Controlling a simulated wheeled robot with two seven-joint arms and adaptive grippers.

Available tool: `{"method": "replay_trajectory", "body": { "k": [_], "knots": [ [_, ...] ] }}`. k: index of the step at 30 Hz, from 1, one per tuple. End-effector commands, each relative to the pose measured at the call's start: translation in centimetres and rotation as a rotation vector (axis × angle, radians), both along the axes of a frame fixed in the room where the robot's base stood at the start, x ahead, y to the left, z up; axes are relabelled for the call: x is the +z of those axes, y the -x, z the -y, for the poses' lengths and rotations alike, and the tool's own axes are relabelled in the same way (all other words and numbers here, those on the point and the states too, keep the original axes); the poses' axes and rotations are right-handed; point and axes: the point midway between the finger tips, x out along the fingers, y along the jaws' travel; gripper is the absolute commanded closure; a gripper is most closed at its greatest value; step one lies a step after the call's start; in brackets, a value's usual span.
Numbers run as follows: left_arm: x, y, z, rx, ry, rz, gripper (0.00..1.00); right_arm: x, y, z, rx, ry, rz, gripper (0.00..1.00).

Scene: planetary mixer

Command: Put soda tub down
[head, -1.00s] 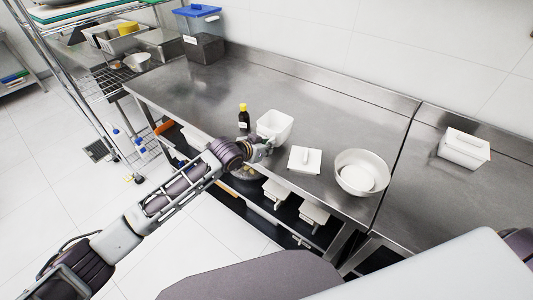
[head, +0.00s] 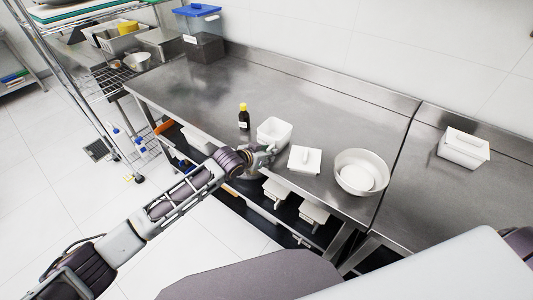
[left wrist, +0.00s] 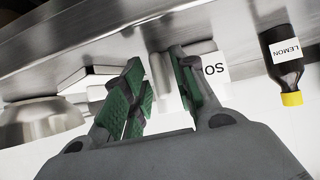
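The soda tub (head: 273,132) is a white, open-topped tub standing upright near the front edge of the steel table. In the left wrist view it (left wrist: 211,66) shows behind the fingers, with part of a label reading "SO". My left gripper (head: 268,154) is at the tub's near side, low by the table edge. In the left wrist view its green-padded fingers (left wrist: 160,92) are apart, with a gap between them; part of the tub shows beyond this gap. My right gripper is not in view.
A dark bottle with a yellow cap (head: 243,117), labelled LEMON, stands left of the tub. A lidded white container (head: 464,150) stands farther right. The table behind is clear.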

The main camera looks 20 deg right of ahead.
Motion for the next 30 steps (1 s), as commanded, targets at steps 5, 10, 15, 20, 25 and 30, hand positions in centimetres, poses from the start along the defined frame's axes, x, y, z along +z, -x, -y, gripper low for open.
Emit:
{"method": "replay_trajectory", "body": {
  "k": [5,10,15,20,25,30],
  "knots": [
    [0.0,0.0,0.0,0.000,0.000,0.000,0.67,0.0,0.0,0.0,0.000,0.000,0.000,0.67],
    [0.1,0.0,0.0,-0.001,-0.001,0.001,0.67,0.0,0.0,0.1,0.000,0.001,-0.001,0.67],
    [0.4,0.1,-0.2,-0.001,-0.001,0.001,0.67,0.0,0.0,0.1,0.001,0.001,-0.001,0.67],
    [0.8,0.5,-0.7,0.000,0.001,0.001,0.67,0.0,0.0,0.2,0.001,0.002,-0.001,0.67],
    [1.6,1.2,-1.7,0.001,0.000,0.000,0.67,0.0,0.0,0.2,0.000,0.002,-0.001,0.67],
    [2.4,2.0,-2.7,0.001,0.000,0.000,0.67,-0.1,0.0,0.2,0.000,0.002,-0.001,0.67]
  ]
}}
